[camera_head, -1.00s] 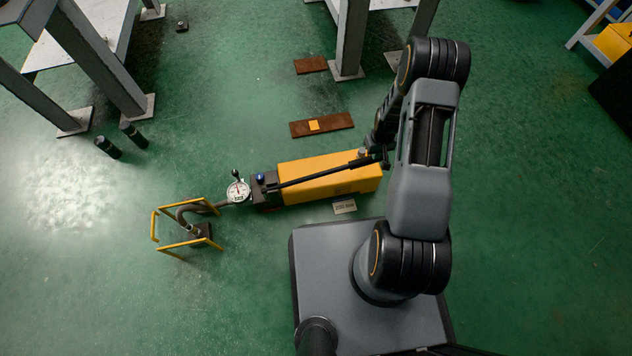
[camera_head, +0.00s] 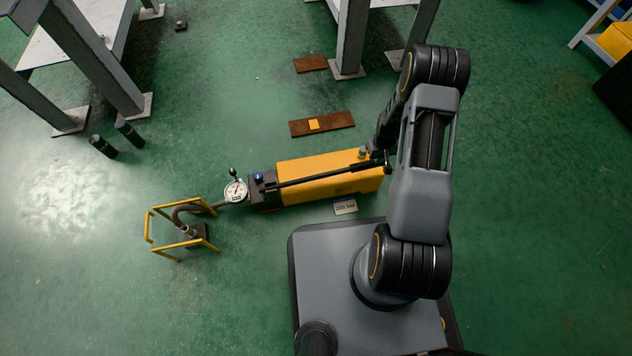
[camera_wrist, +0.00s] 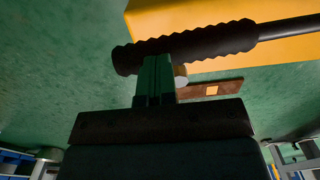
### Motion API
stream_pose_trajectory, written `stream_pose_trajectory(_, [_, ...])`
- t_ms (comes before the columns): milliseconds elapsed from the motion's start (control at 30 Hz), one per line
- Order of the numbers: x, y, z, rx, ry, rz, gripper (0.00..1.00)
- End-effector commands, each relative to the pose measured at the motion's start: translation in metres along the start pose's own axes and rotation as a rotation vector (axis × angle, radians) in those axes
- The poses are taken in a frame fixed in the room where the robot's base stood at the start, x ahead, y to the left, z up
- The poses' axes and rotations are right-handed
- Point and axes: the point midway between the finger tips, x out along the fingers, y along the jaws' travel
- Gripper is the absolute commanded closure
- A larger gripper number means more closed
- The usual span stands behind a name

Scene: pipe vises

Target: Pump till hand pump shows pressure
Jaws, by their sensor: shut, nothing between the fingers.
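The yellow hand pump (camera_head: 310,172) lies on the green floor, left of my arm. Its long black lever (camera_head: 310,178) runs along the top of the body to a dark grip near my wrist. The round white gauge (camera_head: 235,190) sits at the pump's left end; its dial is too small to read surely. In the wrist view the ribbed black grip (camera_wrist: 190,46) crosses just at the tips of my gripper (camera_wrist: 156,62). The fingers are together with nothing between them. The grip lies across the tips, not between them; contact cannot be told. My arm hides the gripper in the head view.
A yellow frame (camera_head: 183,212) stands around the hose end at the left. Brown plates (camera_head: 322,124) lie behind the pump, and a small label plate (camera_head: 345,207) lies in front. Open floor spreads at the left.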

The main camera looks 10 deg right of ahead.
Motion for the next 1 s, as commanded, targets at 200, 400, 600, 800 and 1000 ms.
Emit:
stream_pose_trajectory(200, [0.002,0.001,0.0,0.0,0.0,0.0,1.0])
stream_pose_trajectory(400, [0.003,0.001,0.0,0.001,0.0,0.0,1.0])
stream_pose_trajectory(600, [0.014,0.002,0.001,0.001,-0.001,0.0,1.0])
stream_pose_trajectory(800, [0.032,0.003,0.001,0.0,-0.001,0.0,1.0])
stream_pose_trajectory(1000, [0.046,0.005,0.0,0.0,0.0,0.0,1.0])
